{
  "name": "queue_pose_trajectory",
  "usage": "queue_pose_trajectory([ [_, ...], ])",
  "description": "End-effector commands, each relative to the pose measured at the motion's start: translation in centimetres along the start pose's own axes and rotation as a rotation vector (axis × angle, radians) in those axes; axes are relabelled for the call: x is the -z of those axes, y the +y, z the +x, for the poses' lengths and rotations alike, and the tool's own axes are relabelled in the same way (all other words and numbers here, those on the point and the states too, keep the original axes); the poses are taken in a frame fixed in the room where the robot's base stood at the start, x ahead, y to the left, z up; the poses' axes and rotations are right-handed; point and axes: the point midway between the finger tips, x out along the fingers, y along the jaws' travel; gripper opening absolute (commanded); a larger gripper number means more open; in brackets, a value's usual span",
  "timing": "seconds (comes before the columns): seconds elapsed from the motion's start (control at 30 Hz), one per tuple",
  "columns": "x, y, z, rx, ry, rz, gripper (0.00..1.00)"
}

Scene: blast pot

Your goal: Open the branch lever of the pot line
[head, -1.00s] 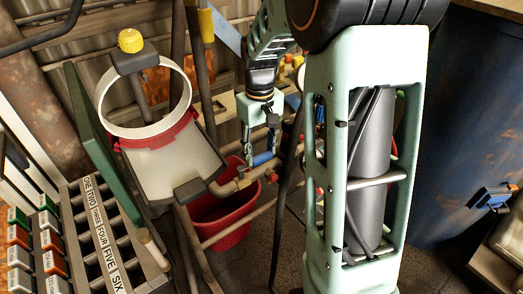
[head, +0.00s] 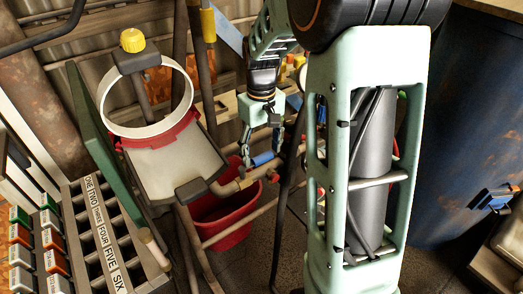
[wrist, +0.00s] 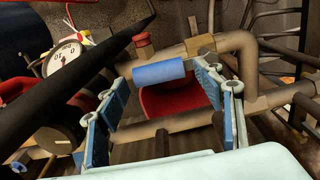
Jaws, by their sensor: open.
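The lever with a blue grip (head: 262,158) sits on the brown pipework below and right of the pot (head: 165,165). In the wrist view the blue grip (wrist: 158,73) lies crosswise, beside a brass fitting (wrist: 200,45) on the bent pipe. My gripper (head: 261,154) points down at the grip from above. Its fingers are open, and in the wrist view my gripper (wrist: 162,82) has one finger toward each end of the grip. I cannot tell whether either finger touches it. Nothing is held.
A red bucket (head: 220,218) stands under the pipes. A pressure gauge (wrist: 65,58) and a thick dark hose (wrist: 75,80) are at left in the wrist view. A labelled rack (head: 110,235) stands left of the pot, and a blue drum (head: 470,130) at right.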

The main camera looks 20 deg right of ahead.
Motion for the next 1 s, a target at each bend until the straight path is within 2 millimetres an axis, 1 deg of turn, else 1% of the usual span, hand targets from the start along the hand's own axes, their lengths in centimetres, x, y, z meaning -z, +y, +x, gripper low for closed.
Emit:
queue_pose_trajectory([
  [0.17, 0.1, 0.1, -2.0, -0.002, 0.005, 0.001, 0.61],
  [0.4, 0.1, 0.1, -7.1, -0.002, 0.006, 0.000, 0.61],
  [0.5, 0.1, 0.0, -9.1, -0.002, 0.004, 0.000, 0.61],
  [0.6, 0.1, 0.0, -10.5, -0.001, 0.002, 0.000, 0.61],
  [0.7, 0.0, 0.0, -11.4, -0.001, 0.001, 0.000, 0.61],
  [0.8, 0.0, 0.0, -11.8, 0.000, -0.001, 0.000, 0.61],
  [1.0, -0.1, 0.0, -11.9, 0.000, -0.001, 0.000, 0.61],
])
